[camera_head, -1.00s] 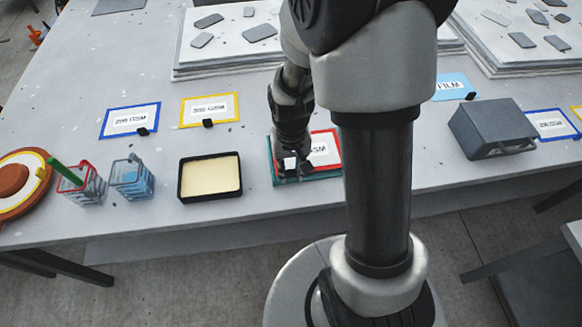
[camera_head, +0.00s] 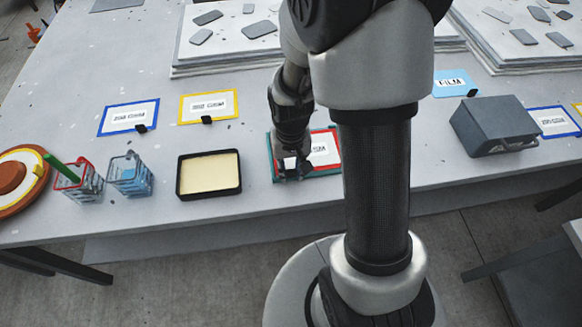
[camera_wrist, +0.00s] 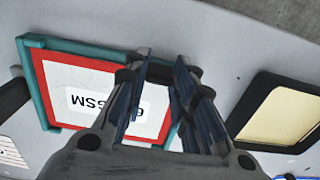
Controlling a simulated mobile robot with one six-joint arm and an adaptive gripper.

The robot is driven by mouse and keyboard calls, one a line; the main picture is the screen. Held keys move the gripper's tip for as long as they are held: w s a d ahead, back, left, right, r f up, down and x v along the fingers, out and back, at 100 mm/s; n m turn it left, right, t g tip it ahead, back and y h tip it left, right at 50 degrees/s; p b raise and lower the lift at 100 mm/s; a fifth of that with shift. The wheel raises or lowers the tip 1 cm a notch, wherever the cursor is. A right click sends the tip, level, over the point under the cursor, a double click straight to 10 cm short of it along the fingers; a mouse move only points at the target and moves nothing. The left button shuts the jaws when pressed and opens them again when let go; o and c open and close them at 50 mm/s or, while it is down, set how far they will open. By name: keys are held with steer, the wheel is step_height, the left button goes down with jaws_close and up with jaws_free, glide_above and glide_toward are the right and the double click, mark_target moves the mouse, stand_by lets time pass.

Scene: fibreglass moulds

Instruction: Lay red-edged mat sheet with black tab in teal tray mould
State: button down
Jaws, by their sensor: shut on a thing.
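The red-edged mat sheet (camera_head: 322,158) has a white printed label. It lies within the outline of the teal tray mould (camera_head: 270,158), whose rim shows along the left. In the wrist view, the sheet (camera_wrist: 62,78) looks framed by the teal rim (camera_wrist: 33,85), seemingly flat inside it. My gripper (camera_head: 291,173) is over the sheet's front left part in the head view. In the wrist view, my gripper (camera_wrist: 162,58) has its narrowly spaced fingers across the sheet's edge. The black tab is hidden at the fingers. My column covers part of the mould's right side.
A black-rimmed tray with a cream filling (camera_head: 181,180) stands left of the mould. Blue-edged (camera_head: 130,104) and yellow-edged (camera_head: 186,110) sheets lie behind. Two wire baskets (camera_head: 88,186) stand farther left; a grey box (camera_head: 492,126) is at right. The table's front edge is close.

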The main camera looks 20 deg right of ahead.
steer(key=c, duration=1.2)
jaws_free()
steer(key=shift+c, duration=0.2)
step_height(320, 180, up, 12)
steer(key=shift+r, duration=0.1)
